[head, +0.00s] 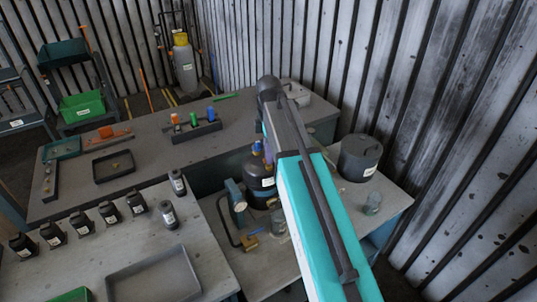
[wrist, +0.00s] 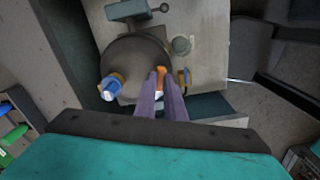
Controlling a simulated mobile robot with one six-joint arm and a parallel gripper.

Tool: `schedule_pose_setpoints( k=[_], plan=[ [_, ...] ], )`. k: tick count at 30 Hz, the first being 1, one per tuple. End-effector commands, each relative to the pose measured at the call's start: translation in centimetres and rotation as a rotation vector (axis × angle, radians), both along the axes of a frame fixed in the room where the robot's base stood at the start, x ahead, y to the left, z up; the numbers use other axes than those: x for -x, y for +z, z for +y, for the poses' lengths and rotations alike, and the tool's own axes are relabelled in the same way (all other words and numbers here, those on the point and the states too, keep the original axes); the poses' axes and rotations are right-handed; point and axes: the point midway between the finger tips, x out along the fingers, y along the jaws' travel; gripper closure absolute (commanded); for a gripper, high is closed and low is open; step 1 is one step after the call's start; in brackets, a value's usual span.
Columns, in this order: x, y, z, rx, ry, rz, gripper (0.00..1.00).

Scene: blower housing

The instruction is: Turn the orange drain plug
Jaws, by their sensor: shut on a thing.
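The orange drain plug (wrist: 161,73) shows in the wrist view on top of the dark round housing (wrist: 135,55), between my fingertips. My gripper (wrist: 161,78) has its two purple fingers shut on the plug. A blue cap (wrist: 111,86) stands on the same housing, left of my fingers. In the head view the dark housing (head: 258,188) sits on the grey bench, partly hidden by my arm. The purple fingers of my gripper (head: 268,152) show small above it, and the plug is not clear there.
A dark lidded drum (head: 360,157) stands right of my arm on the bench. A blue-grey device (head: 235,195) and a brass fitting (head: 249,241) are left of the housing. Several black bottles (head: 109,213) line the front table. A rack with coloured parts (head: 195,132) stands behind.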

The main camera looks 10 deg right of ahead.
Motion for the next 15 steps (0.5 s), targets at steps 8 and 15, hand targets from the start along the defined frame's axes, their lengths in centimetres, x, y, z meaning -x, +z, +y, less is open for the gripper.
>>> schedule_pose_setpoints(
  k=[8,15],
  plan=[
    [0.05,0.00,0.09,-0.002,0.001,0.001,1.00],
    [0.03,0.00,0.07,-0.001,0.000,0.001,0.72]
  ],
)
